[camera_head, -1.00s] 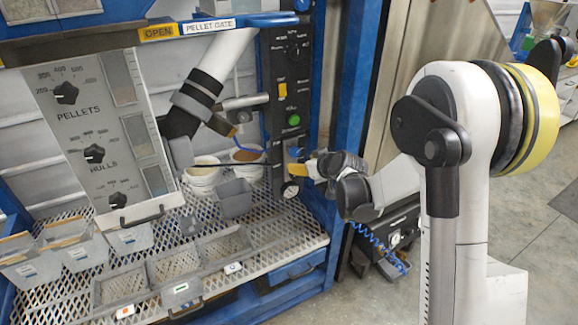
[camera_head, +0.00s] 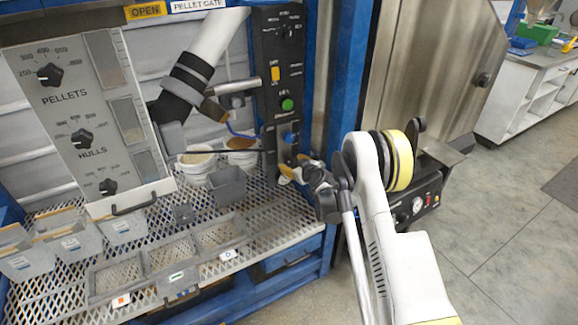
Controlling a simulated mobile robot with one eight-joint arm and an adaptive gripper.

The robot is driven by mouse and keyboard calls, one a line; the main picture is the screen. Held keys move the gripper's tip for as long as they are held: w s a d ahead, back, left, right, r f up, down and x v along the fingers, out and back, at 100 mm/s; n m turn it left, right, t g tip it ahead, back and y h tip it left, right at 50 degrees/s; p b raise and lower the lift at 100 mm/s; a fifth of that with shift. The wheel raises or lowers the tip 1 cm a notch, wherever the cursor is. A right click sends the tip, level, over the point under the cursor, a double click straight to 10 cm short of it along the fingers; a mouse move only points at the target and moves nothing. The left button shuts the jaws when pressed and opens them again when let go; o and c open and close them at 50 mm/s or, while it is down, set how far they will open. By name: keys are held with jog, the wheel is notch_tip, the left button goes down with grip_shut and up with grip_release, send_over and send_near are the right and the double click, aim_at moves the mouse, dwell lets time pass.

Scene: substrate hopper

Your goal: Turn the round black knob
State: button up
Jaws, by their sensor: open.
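Several black knobs show, and I cannot tell which one the task means. The grey panel carries a pellets knob (camera_head: 49,75), a hulls knob (camera_head: 82,139) and a smaller lower knob (camera_head: 107,187). A small dark knob (camera_head: 289,31) is near the top of the black control panel (camera_head: 268,125). A round black knob (camera_head: 484,79) is on the steel door at right. My gripper (camera_head: 288,172), with yellow fingertips, is open at the lower end of the black control panel. It partly hides that end, and I cannot tell whether it touches anything.
A yellow switch (camera_head: 275,74), a green button (camera_head: 287,104) and a blue part (camera_head: 290,138) are on the black panel. White buckets (camera_head: 197,170) and grey bins (camera_head: 228,185) stand on the mesh shelf (camera_head: 285,231). A blue post (camera_head: 344,120) rises just right of my gripper.

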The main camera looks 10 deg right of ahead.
jog(key=shift+b+x, duration=0.35)
jog(key=shift+x, duration=1.05)
jog(key=shift+r, duration=0.1)
jog(key=c, duration=1.2)
jog(key=m+y, duration=0.2)
jog(key=m, duration=0.1)
jog(key=shift+g, duration=0.3)
jog(key=m+y, duration=0.3)
jog(key=m, duration=0.1)
